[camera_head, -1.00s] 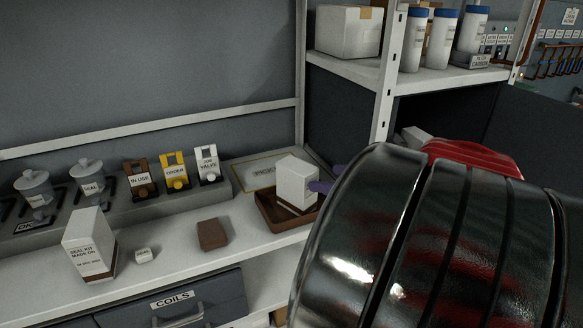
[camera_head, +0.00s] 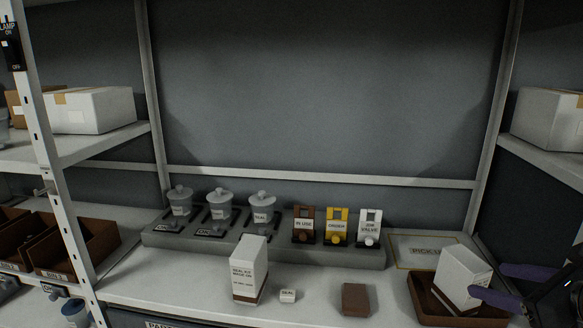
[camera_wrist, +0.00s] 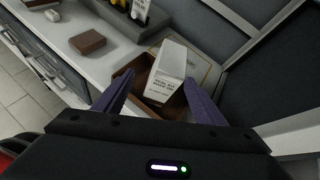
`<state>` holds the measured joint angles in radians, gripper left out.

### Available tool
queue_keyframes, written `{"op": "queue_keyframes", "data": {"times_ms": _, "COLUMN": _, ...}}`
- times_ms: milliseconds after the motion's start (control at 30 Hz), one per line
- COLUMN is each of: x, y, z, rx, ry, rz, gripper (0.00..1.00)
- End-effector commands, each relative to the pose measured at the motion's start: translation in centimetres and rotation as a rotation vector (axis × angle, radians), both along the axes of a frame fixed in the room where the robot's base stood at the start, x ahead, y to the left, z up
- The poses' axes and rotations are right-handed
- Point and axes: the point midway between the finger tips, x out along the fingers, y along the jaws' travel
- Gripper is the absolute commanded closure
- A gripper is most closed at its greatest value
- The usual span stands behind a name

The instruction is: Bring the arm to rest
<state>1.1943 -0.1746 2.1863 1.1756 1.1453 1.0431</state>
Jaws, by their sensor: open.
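My gripper (camera_head: 482,280) shows at the right edge of the head view, its purple fingers close to the right side of a white box. In the wrist view my gripper (camera_wrist: 156,88) is open, with the fingers spread apart. The white box (camera_head: 460,272) with printed text stands in a brown tray (camera_head: 428,308). In the wrist view the box (camera_wrist: 170,66) appears ahead, in the gap between the fingers, with the tray (camera_wrist: 140,64) around its base. I cannot tell whether a finger touches the box.
A "SEAL KIT" box (camera_head: 248,268), a small SEAL block (camera_head: 288,296) and a brown block (camera_head: 355,299) stand on the white shelf. Behind them a grey rack (camera_head: 270,246) holds lidded pots and tags. Uprights (camera_head: 62,220) and side shelves (camera_head: 95,150) bound the space.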

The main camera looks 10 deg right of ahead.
Motion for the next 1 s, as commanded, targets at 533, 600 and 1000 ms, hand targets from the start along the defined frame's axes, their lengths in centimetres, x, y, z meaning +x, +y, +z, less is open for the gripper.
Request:
{"op": "queue_keyframes", "data": {"times_ms": 533, "x": 7.0, "y": 11.0, "z": -0.2, "rx": -0.379, "ry": 0.068, "rz": 0.297, "gripper": 0.36}}
{"op": "queue_keyframes", "data": {"times_ms": 600, "x": 7.8, "y": 12.7, "z": -0.4, "rx": -0.408, "ry": 0.063, "rz": 0.33, "gripper": 0.36}}
{"op": "queue_keyframes", "data": {"times_ms": 1000, "x": 5.1, "y": 24.0, "z": -3.0, "rx": -0.875, "ry": 0.076, "rz": 0.842, "gripper": 0.36}}
